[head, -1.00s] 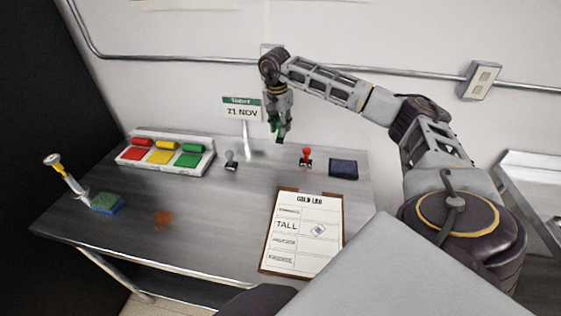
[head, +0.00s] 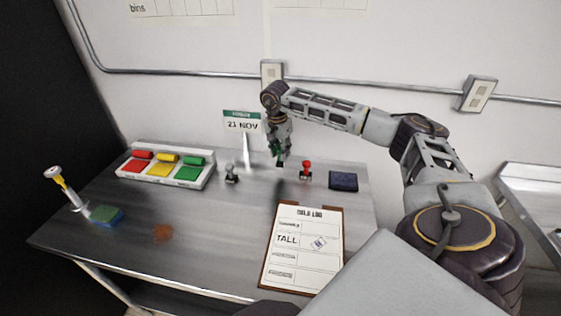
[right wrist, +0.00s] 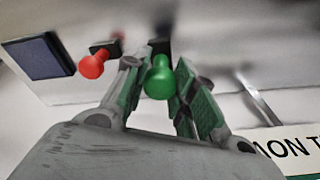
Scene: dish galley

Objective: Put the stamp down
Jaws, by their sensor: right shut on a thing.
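My right gripper (head: 279,157) is shut on a green-handled stamp (right wrist: 159,78), which shows between its fingers in the right wrist view. In the head view the stamp is mostly hidden by the fingers, and its dark base shows just below them. It appears to be a little above the table, between the grey stamp (head: 231,172) on the left and the red stamp (head: 306,170) on the right. The red stamp also shows in the right wrist view (right wrist: 92,66). I cannot tell whether the green stamp touches the table. My left gripper is not in view.
A dark blue ink pad (head: 343,180) lies right of the red stamp. A clipboard (head: 265,262) lies at the front. A date sign (head: 242,122) stands behind.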

